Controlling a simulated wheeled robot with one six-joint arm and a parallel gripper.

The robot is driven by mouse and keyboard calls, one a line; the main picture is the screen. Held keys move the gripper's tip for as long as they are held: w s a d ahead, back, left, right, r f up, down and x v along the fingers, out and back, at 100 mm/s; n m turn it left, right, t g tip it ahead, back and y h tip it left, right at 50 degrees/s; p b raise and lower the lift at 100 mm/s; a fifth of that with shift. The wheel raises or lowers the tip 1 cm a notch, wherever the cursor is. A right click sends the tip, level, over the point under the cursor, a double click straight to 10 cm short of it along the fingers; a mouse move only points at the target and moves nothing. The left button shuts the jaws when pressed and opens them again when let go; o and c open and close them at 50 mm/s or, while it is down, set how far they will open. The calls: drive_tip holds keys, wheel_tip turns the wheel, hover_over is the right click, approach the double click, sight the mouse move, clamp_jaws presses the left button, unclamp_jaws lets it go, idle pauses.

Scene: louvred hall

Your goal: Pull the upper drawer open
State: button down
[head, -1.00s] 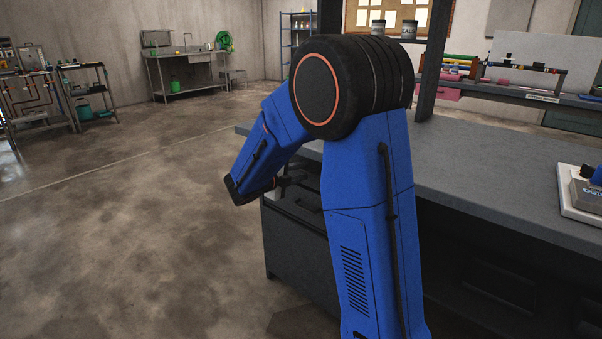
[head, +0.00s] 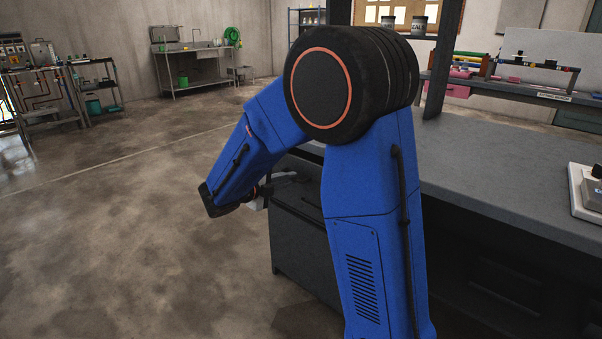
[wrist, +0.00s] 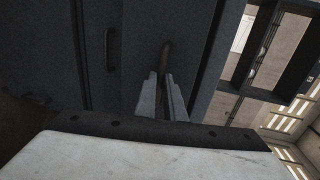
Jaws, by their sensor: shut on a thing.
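The upper drawer (wrist: 145,40) shows in the wrist view as a dark grey front with a bar handle (wrist: 166,52). My gripper (wrist: 165,78) is shut on this handle, its two pale fingers on either side. In the head view, my gripper (head: 259,197) is at the left side of the bench cabinet (head: 300,245), mostly behind my blue arm. A pale strip beside it looks like part of the drawer standing out from the cabinet. How far it is out is hidden by my arm.
A second handle (wrist: 109,50) is on the neighbouring front in the wrist view. The bench top (head: 500,185) extends right, with a white-based device (head: 585,190) on it. Open concrete floor (head: 120,225) lies left. A sink table (head: 190,70) stands far back.

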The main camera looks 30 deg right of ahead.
drive_tip(key=f+v, duration=0.2)
drive_tip(key=v, duration=0.8)
drive_tip(key=a+f+v, duration=0.1)
drive_tip(key=f+v, duration=0.1)
drive_tip(key=v, duration=0.8)
drive_tip(key=shift+s+a+f, duration=0.15)
drive_tip(key=shift+s+a, duration=0.1)
drive_tip(key=shift+a, duration=0.05)
drive_tip(key=c, duration=1.8)
unclamp_jaws()
drive_tip(key=shift+c, duration=0.2)
drive_tip(key=v, duration=1.7)
drive_tip(key=shift+a, duration=0.25)
